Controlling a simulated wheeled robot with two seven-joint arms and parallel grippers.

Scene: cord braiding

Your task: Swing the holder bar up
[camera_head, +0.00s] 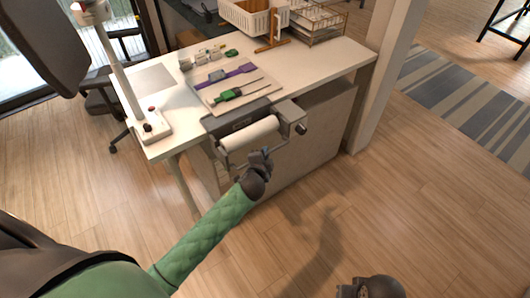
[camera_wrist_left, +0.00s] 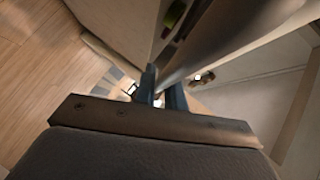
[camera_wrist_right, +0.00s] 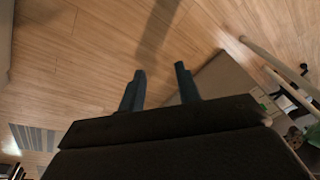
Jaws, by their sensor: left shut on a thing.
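The roll holder (camera_head: 291,127) is fixed at the front edge of the white desk and carries a white roll (camera_head: 249,134). The thin holder bar (camera_head: 232,165) hangs low, in front of and below the roll. My left gripper (camera_head: 265,153) is at the bar's right part, shut on it. In the left wrist view the fingers (camera_wrist_left: 160,88) are close together beside the large pale roll (camera_wrist_left: 225,38); the gripped part is mostly hidden. My right gripper (camera_wrist_right: 160,78) is open and empty above the floor, its fingers apart; only its wrist shows at the head view's bottom edge.
On the desk (camera_head: 330,62) lies a board (camera_head: 262,92) with a purple tool (camera_head: 232,74) and a green-handled tool (camera_head: 232,94). A white basket (camera_head: 252,18) and a wire rack (camera_head: 318,22) stand behind. A lamp base (camera_head: 152,124) is at the left. The floor in front is clear.

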